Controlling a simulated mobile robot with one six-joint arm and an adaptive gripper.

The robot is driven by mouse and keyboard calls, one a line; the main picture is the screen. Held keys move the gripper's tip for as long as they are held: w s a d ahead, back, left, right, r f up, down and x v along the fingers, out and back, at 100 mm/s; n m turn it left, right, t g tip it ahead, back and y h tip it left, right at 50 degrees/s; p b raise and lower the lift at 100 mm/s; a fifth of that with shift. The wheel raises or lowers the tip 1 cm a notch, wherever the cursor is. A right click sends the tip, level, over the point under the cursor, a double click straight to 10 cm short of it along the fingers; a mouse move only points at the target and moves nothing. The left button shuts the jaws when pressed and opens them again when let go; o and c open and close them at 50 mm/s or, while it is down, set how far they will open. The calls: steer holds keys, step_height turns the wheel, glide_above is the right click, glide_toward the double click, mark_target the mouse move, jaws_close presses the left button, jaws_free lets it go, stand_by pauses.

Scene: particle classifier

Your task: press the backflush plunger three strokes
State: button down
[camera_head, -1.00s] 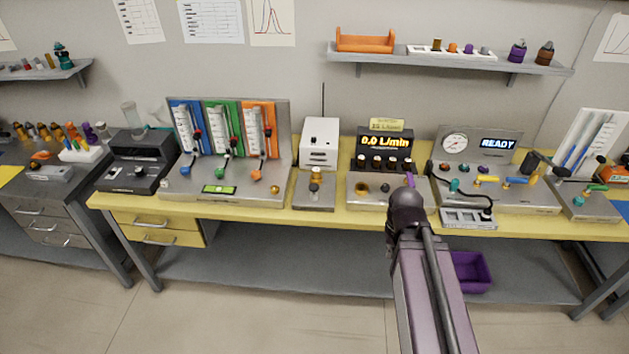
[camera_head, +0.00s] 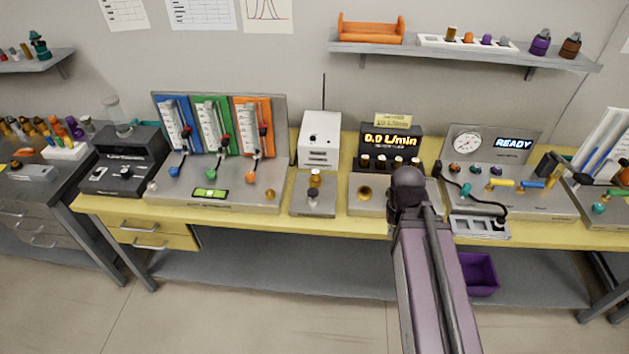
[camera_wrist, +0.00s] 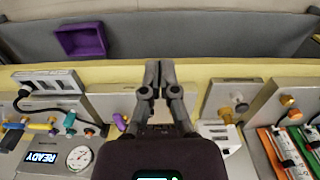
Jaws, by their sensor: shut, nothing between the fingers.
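No readable label marks the backflush plunger, so I cannot tell for sure which part it is. A brass-topped upright knob (camera_head: 315,178) stands on a small metal block (camera_head: 312,205) in the middle of the bench; the knob also shows in the wrist view (camera_wrist: 240,105), right of my gripper. My gripper (camera_wrist: 160,66) is shut and empty, above the front of the flow panel. In the head view my arm hides its fingers. A purple part (camera_wrist: 120,121) shows left of the fingers in the wrist view; my arm covers its place in the head view.
The flow display (camera_head: 391,141) reads 0.0 L/min. Left stands a panel of coloured flow tubes (camera_head: 212,128); right, a gauge panel (camera_head: 490,142) reading READY. A white box (camera_head: 319,139) with a thin rod stands behind the knob. A purple bin (camera_head: 480,274) sits on the lower shelf.

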steer(key=shift+w, duration=0.25)
step_height(320, 180, up, 3)
steer(key=p, duration=0.3)
glide_above(313, 191)
steer(key=shift+w+a, duration=0.15)
steer(key=shift+f+b, duration=0.25)
steer(key=shift+b, duration=0.05)
step_height(313, 191, down, 14)
steer(key=b, duration=1.3)
steer(key=shift+r+b, duration=0.15)
steer(key=shift+b, duration=0.15)
